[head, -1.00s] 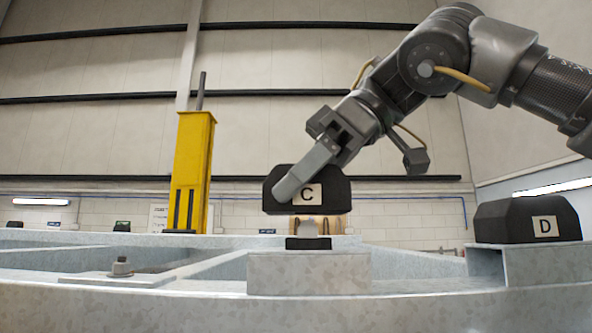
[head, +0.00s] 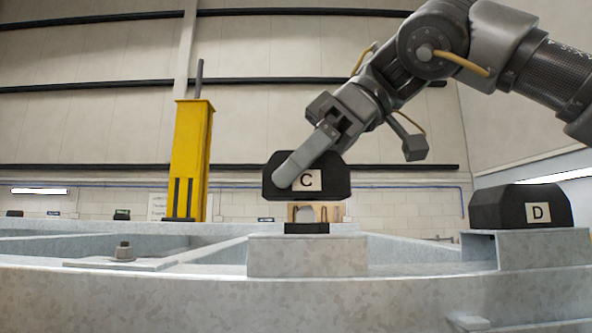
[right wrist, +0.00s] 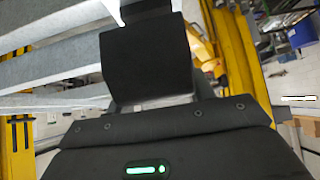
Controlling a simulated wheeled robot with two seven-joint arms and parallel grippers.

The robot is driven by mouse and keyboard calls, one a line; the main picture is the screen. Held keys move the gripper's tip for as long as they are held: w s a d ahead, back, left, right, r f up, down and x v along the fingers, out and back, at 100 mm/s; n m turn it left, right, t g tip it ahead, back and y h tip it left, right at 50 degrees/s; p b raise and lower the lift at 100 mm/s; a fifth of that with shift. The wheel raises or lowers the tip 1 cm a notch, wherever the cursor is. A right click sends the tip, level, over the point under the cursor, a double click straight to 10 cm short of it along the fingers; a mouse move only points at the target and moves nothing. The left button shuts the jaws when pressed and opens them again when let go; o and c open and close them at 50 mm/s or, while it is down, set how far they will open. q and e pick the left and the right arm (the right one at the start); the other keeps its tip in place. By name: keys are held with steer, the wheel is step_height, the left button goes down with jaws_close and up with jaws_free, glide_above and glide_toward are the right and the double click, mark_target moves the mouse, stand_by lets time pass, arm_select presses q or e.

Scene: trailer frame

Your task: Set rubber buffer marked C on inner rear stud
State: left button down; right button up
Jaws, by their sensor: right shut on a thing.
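The black rubber buffer marked C (head: 327,189) is held by my right gripper (head: 290,180), one finger lying over its front face left of the label. It hangs level above a grey raised block (head: 308,256) on the frame, with a visible gap below it. A small black piece (head: 307,228) shows at the top of that block. In the right wrist view the dark face of the held buffer (right wrist: 145,65) shows; the fingertips are hidden there. My left gripper is out of view.
A black buffer marked D (head: 522,207) sits on a bracket at the right (head: 540,250). A yellow post (head: 190,160) rises behind the frame at the left. Pale galvanised beams (head: 150,290) run across the front. The space between the stud plate and the post is open.

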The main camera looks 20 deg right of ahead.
mark_target(330, 155)
steer(key=shift+f, duration=0.15)
steer(key=shift+f+b, duration=0.9)
steer(key=shift+f, duration=0.25)
steer(key=o, duration=1.2)
steer(key=shift+o, duration=0.2)
steer(key=shift+r, duration=0.1)
steer(key=p+v, duration=0.2)
steer(key=v, duration=0.4)
steer(key=shift+w+r, duration=0.1)
steer(key=shift+r, duration=0.05)
steer(key=shift+v, duration=2.35)
